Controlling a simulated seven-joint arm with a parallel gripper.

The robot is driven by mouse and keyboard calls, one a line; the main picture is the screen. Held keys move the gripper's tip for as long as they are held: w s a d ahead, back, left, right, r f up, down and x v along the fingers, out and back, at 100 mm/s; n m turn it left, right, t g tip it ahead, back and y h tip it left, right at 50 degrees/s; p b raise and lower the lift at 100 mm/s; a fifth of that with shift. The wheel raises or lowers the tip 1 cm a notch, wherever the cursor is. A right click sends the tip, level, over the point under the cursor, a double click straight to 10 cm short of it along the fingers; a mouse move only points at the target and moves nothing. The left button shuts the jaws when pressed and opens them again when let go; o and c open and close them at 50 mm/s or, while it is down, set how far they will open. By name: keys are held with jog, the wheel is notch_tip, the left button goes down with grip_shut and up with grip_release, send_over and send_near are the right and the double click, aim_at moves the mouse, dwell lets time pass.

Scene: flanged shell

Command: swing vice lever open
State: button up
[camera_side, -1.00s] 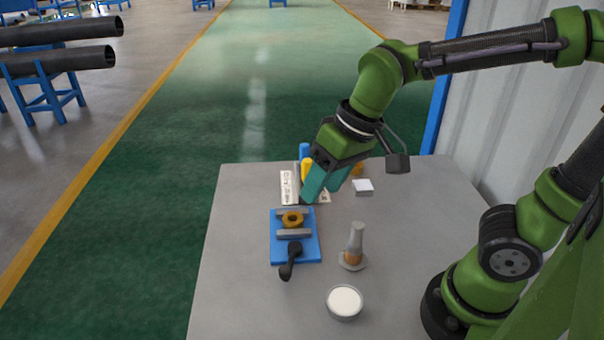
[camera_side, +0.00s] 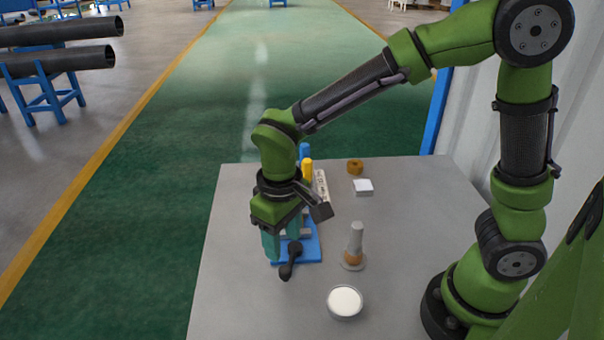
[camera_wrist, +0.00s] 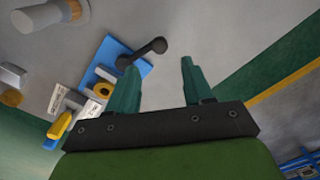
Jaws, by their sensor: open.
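The vice has a blue base (camera_side: 309,252) and grey jaws. It also shows in the wrist view (camera_wrist: 110,55). Its black lever (camera_side: 291,262) points toward the near side of the table, with a rounded knob at the end; in the wrist view the lever (camera_wrist: 143,52) lies just beyond my left finger. The flanged shell, a brass-coloured ring (camera_wrist: 103,90), sits between the jaws. My gripper (camera_side: 272,250) is open and empty, pointing down at the vice's left edge. In the side view my gripper and wrist hide much of the vice and the ring.
A grey stepped post with a brass band (camera_side: 354,248) stands right of the vice. A white round dish (camera_side: 345,301) is in front. A white block (camera_side: 363,186), a brass ring (camera_side: 355,166), a labelled plate (camera_side: 321,187) and yellow (camera_side: 307,170) and blue posts lie behind.

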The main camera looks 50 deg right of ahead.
aim_at(284, 269)
notch_tip(284, 269, down, 8)
jog(key=shift+r, duration=0.2)
jog(key=shift+c, duration=0.5)
grip_shut()
